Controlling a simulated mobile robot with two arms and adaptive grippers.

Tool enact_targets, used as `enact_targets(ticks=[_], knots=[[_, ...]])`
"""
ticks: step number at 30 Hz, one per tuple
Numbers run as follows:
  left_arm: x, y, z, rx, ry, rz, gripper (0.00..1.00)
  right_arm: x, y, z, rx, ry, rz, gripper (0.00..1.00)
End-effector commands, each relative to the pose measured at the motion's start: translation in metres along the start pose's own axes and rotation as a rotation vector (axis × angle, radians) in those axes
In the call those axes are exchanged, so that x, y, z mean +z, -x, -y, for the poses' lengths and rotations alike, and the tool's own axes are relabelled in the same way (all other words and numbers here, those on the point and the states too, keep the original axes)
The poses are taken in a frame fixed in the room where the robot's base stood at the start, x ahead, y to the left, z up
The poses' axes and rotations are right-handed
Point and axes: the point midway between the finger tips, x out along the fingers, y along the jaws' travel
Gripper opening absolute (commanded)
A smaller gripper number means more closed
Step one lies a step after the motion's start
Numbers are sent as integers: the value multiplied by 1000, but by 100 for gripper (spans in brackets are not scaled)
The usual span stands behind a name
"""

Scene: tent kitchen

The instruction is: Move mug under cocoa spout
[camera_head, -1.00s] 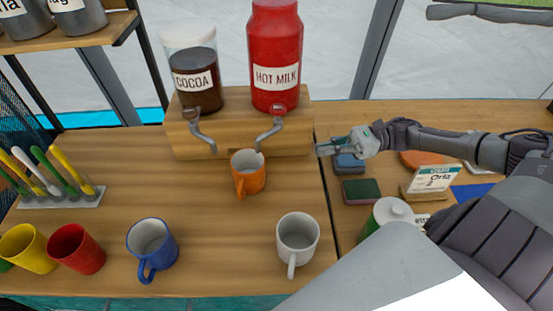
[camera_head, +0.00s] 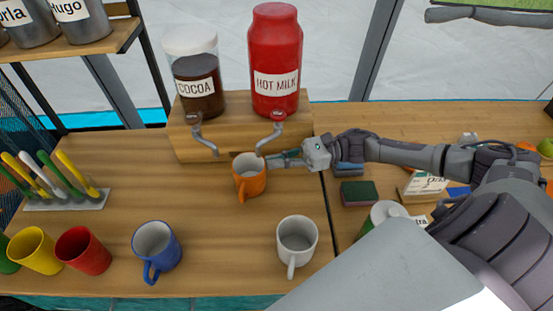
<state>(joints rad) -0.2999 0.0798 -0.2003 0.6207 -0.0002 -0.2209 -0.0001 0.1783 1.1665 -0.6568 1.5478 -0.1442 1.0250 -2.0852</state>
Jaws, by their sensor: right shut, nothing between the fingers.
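An orange mug (camera_head: 249,180) stands upright on the table in front of the dispenser, below the hot milk spout (camera_head: 270,138) and right of the cocoa spout (camera_head: 204,138). The cocoa jar (camera_head: 198,88) and the red hot milk container (camera_head: 276,62) stand on a wooden block (camera_head: 240,143). My right gripper (camera_head: 276,161) is shut and empty, its fingertips at the right side of the orange mug's rim. I cannot tell whether they touch it. My left gripper is not in view.
A white mug (camera_head: 297,245), blue mug (camera_head: 157,250), red cup (camera_head: 82,249) and yellow cup (camera_head: 35,250) stand along the front. The table left of the orange mug is clear.

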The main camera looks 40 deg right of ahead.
Motion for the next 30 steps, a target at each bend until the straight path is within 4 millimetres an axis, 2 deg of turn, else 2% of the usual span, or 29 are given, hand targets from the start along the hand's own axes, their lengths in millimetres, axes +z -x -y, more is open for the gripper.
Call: enact_targets(ticks=[5, 12, 15, 26, 30], knots=[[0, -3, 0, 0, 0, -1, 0, -1, -7, -1, 4, 0, 2, 0], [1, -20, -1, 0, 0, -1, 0, -3, -56, -1, 4, 2, 5, 0], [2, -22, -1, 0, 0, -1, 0, -1, -67, 0, 2, 2, 4, 0], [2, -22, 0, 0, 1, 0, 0, 0, -70, 0, 0, 1, 0, 0], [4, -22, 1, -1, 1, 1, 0, -1, -64, 0, -1, -1, -1, 0]])
